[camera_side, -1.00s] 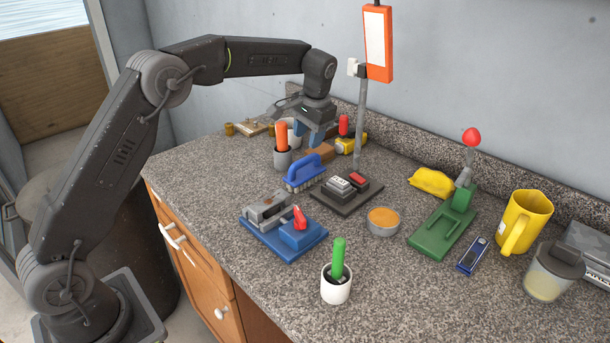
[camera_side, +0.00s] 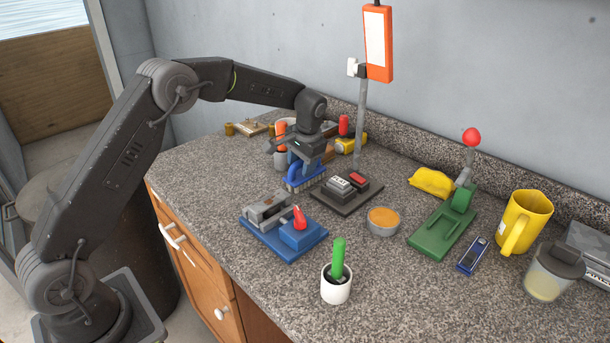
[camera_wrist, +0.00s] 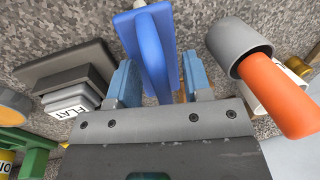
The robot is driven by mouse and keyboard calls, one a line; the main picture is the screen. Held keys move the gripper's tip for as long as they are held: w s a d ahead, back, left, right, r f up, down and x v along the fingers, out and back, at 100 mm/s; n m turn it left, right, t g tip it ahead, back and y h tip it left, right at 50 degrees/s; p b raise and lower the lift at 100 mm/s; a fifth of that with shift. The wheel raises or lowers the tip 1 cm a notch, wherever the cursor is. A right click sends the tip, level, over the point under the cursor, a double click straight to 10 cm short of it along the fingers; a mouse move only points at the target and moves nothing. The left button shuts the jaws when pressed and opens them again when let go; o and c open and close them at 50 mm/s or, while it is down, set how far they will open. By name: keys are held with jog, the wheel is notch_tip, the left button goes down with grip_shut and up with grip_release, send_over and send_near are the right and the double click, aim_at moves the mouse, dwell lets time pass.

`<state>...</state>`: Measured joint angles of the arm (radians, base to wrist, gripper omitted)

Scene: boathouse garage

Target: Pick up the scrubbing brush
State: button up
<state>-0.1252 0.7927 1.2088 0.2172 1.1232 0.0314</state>
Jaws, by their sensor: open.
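The scrubbing brush (camera_side: 292,179) has a blue arched handle and pale bristles and stands on the speckled counter. In the side view my gripper (camera_side: 306,168) is low over it and hides part of its handle. In the wrist view the brush's blue handle (camera_wrist: 152,50) runs between the two blue fingers of my gripper (camera_wrist: 161,80). The fingers are open, one on each side of the handle, with a gap visible on the left. I cannot tell whether the right finger touches it.
A grey cup with an orange-handled item (camera_wrist: 285,95) stands close to the right finger in the wrist view. A blue-based vise-like device (camera_side: 283,236) is in front. Open counter lies at the left.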

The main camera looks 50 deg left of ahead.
grip_shut()
jog(key=shift+r, duration=0.15)
notch_tip(320, 180, up, 10)
jog(key=shift+f, duration=0.1)
dwell(0.6)
jog(key=c, duration=0.6)
grip_release()
grip_shut()
